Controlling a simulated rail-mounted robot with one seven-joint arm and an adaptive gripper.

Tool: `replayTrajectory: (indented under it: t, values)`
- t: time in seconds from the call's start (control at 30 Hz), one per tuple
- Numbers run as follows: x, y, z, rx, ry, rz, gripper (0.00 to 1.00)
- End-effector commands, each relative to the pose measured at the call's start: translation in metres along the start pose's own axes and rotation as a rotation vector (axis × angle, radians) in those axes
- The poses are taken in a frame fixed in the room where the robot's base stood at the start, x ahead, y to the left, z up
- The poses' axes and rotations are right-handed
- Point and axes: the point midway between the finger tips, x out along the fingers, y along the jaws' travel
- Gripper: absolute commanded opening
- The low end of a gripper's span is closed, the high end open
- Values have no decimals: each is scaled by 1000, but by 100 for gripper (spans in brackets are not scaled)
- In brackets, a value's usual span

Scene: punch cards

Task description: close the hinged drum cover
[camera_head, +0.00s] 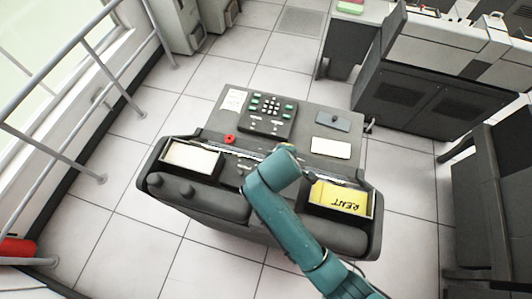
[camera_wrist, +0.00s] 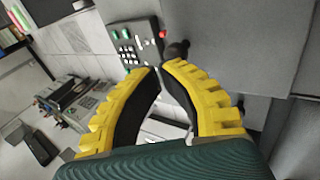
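The grey card punch machine (camera_head: 215,203) stands in the middle of the head view. My arm lies across its centre, so the hinged drum cover cannot be made out there and its position cannot be told. My gripper (camera_wrist: 161,66) has two yellow ribbed fingers with black inner faces in the wrist view. Its fingertips are close together with a thin gap and nothing visibly held. A dark rounded knob (camera_wrist: 178,49) sits just beyond the right fingertip against a grey panel (camera_wrist: 230,45); contact cannot be told. My gripper is hidden in the head view.
A keypad panel (camera_head: 267,114) with green and white keys and a red knob (camera_head: 230,139) are on the machine. A pale card tray (camera_head: 190,158) is left, a yellow card (camera_head: 341,198) right.

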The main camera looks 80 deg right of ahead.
Motion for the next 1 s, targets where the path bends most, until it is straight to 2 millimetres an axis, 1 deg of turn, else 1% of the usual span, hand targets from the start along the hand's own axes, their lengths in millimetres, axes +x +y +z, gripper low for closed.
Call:
replayTrajectory:
  t: [0.03, 0.23, 0.5, 0.87, 1.0]
  values:
    - [-2, 4, 1, 4, -3, -25, 0]
    - [11, 1, 1, 5, -2, -100, 0]
    - [19, -3, 1, 4, -2, -135, 0]
    - [20, -5, 2, 3, -3, -139, 0]
    - [13, 0, 2, 2, -3, -139, 0]
